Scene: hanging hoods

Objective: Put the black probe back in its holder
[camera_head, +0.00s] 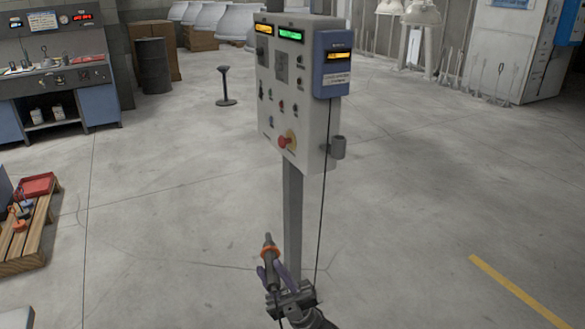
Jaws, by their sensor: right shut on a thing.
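The black probe (270,245) shows low in the middle of the head view, a slim dark stick with an orange ring, tip pointing up and slightly tilted. My right gripper (272,275) is shut on it below the orange ring and stands in front of the panel's post. The holder (338,147) is a short grey tube on the lower right side of the control panel (290,95). No probe is seen in it. The probe is well below the holder and to its left in the picture. My left gripper is out of view.
A blue meter (333,65) sits on the panel's upper right; a thin black cable (323,190) hangs from it past the holder. The grey post (292,215) carries the panel. A wooden pallet (30,235) lies at left.

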